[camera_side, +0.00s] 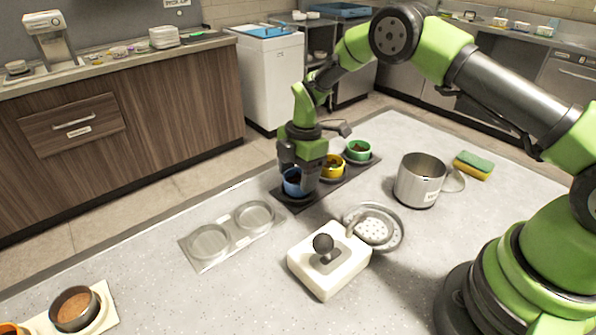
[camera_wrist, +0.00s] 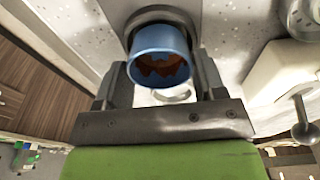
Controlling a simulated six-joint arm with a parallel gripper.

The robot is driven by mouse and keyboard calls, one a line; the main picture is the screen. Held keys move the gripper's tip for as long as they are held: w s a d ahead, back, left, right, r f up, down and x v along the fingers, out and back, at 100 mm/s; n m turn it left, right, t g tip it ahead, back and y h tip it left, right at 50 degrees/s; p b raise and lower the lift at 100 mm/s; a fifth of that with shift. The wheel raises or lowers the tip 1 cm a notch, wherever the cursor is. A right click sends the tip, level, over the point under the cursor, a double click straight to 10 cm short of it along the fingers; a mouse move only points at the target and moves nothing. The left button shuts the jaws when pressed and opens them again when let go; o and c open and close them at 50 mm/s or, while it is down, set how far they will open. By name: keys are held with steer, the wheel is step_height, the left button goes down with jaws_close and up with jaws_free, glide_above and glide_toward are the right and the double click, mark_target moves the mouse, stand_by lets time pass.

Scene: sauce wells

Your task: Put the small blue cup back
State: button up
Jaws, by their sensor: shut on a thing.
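The small blue cup (camera_side: 291,186) is between the jaws of my gripper (camera_side: 303,180), at the near left end of a dark tray (camera_side: 318,198). In the wrist view the blue cup (camera_wrist: 161,42) shows its open mouth with brown-orange sauce inside. My gripper (camera_wrist: 160,80) is shut on it, with one finger on each side. I cannot tell whether the cup's base rests in the tray or hangs just above it. A yellow cup (camera_side: 333,168) and a green cup (camera_side: 358,151) stand farther along the same tray.
A pale tray with two empty round wells (camera_side: 188,256) lies left of the dark tray. The front counter is partly clear.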

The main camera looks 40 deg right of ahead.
steer(key=shift+f, duration=0.5)
stand_by(0.5)
steer(key=o, duration=1)
steer(key=shift+r, duration=4.05)
